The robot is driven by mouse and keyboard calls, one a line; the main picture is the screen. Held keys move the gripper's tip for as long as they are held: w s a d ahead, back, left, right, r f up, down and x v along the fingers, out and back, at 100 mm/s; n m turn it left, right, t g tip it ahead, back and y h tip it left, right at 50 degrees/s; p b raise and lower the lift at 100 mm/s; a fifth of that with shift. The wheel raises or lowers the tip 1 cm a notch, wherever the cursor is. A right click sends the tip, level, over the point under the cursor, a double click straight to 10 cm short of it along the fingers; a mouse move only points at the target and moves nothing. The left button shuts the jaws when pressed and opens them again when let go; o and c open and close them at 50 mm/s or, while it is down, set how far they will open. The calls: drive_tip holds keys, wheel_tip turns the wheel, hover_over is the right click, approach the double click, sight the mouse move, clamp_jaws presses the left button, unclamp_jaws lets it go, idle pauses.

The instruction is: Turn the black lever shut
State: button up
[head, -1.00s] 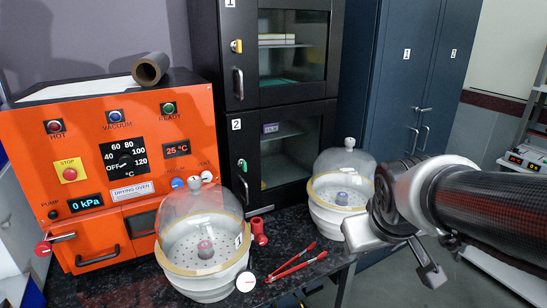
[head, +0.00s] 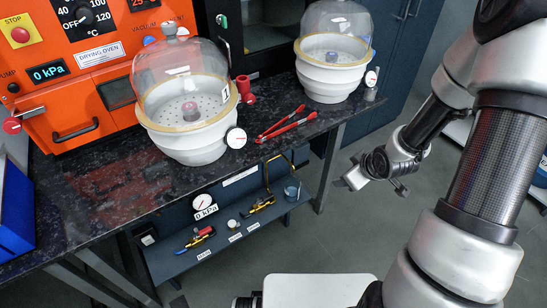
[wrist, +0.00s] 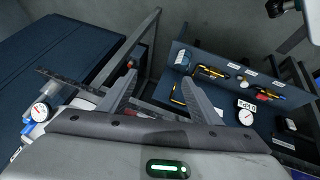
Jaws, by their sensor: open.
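On the low shelf under the bench sits a brass-yellow valve fitting with a dark handle (head: 260,206), likely the black lever; its exact position is too small to tell. It seems to show in the wrist view as a yellow and black fitting (wrist: 209,71). A second fitting with a red handle (head: 201,238) lies left of it. A round gauge marked 0 kPa (head: 204,203) stands behind them. My gripper (head: 368,186) is open and empty, right of the bench and apart from the shelf. Its two spread fingers show in the wrist view (wrist: 160,82).
The low shelf (head: 225,246) carries white labels and a blue jar (head: 292,191). A bench leg (head: 329,170) stands between shelf and gripper. Above are two glass-domed desiccators (head: 187,140) (head: 333,85), red tongs (head: 287,124) and the orange oven (head: 62,110). Floor right is clear.

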drive_tip(key=s+a+f+t+y+b, duration=0.15)
drive_tip(key=a+f, duration=0.25)
drive_tip(key=f, duration=0.4)
drive_tip(key=s+a+f+y+b, duration=0.1)
drive_tip(key=a+f+y+b, duration=0.15)
drive_tip(key=f, duration=0.65)
drive_tip(key=m+t+y+b, duration=0.1)
drive_tip(key=t+y+b, duration=0.1)
drive_tip(key=t+b, duration=0.15)
approach(269, 198)
drive_tip(key=b+x, duration=0.4)
drive_tip(key=x, duration=0.4)
drive_tip(key=shift+d, duration=0.1)
drive_tip(key=shift+c, duration=0.5)
drive_tip(key=c, duration=0.9)
drive_tip(key=shift+c, duration=0.2)
